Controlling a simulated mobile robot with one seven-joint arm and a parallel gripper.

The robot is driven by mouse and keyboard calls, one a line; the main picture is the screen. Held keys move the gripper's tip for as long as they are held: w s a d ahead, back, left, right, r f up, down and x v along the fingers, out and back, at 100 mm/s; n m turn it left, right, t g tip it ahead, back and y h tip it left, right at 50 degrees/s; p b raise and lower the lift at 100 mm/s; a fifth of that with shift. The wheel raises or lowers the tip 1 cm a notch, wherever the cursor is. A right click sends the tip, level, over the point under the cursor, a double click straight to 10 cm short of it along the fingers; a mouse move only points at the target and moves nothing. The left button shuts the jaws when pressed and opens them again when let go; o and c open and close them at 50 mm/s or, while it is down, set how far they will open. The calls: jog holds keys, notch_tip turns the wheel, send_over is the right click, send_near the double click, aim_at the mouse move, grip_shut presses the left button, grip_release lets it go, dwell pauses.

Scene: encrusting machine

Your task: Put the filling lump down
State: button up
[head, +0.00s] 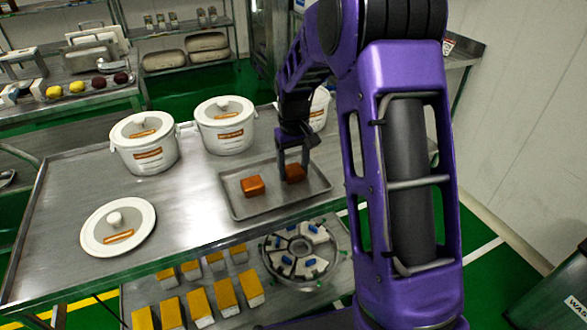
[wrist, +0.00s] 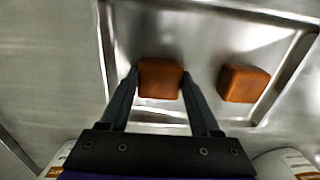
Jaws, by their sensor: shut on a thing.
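My gripper (head: 294,158) is over the right part of a shallow metal tray (head: 239,206) on the steel table. It is shut on an orange-brown filling lump (head: 295,173), which shows between the two dark fingers in the wrist view (wrist: 160,78). I cannot tell whether this lump touches the tray floor. A second orange-brown lump (head: 252,186) lies in the tray to the left in the head view. It shows to the right in the wrist view (wrist: 244,83), apart from the held one.
White lidded tubs (head: 143,143) (head: 225,125) stand behind the tray, and another is partly hidden behind my arm. A loose white lid (head: 118,228) lies at the table's left. A round machine part (head: 303,252) and yellow-topped boxes (head: 199,301) sit on the lower level.

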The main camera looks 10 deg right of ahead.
aim_at(294, 169)
jog(key=shift+f, duration=0.1)
jog(key=o, duration=1.4)
notch_tip(294, 169, up, 12)
jog(key=p, duration=0.2)
jog(key=shift+r, duration=0.2)
